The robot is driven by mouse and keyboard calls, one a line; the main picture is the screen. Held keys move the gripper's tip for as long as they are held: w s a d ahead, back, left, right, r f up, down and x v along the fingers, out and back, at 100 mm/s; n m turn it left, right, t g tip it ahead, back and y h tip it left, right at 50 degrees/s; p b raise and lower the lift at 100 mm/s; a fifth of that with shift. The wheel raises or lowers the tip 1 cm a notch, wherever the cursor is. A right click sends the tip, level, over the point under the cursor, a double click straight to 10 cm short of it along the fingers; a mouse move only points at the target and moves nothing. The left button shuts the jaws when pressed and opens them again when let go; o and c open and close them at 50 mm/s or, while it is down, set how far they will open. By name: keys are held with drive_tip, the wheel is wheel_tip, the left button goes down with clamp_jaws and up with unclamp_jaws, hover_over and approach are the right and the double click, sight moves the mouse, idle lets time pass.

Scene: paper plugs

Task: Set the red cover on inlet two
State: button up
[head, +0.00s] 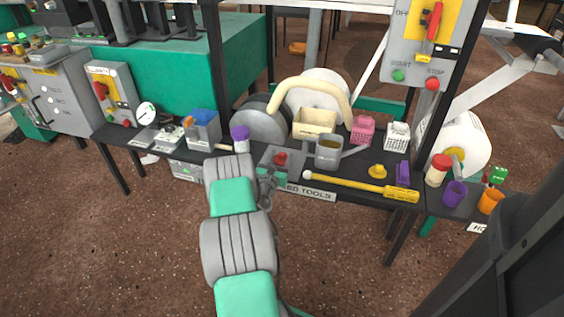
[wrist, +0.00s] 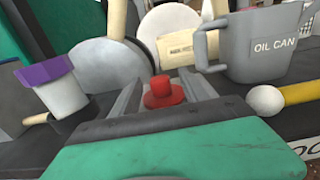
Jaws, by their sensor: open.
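A small red cover (wrist: 163,93) with a round knob on a wider base sits on the dark bench in the wrist view. It also shows in the head view (head: 280,158). My gripper (wrist: 162,88) is open, with one grey finger on each side of the cover. I cannot tell whether the fingers touch it. In the head view my gripper (head: 281,162) is low over the front of the bench. No label in view clearly marks inlet two, so I cannot tell which thing it is.
A white cup with a purple top (wrist: 60,88) stands to the left. A grey oil can (wrist: 262,48) stands at the right, behind a yellow-handled tool (head: 350,186). A cream bin (head: 314,122) and grey discs (head: 258,124) stand behind. A yellow knobbed piece (head: 377,171) lies farther right.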

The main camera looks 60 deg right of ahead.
drive_tip(key=shift+d, duration=0.15)
drive_tip(key=shift+c, duration=0.4)
clamp_jaws()
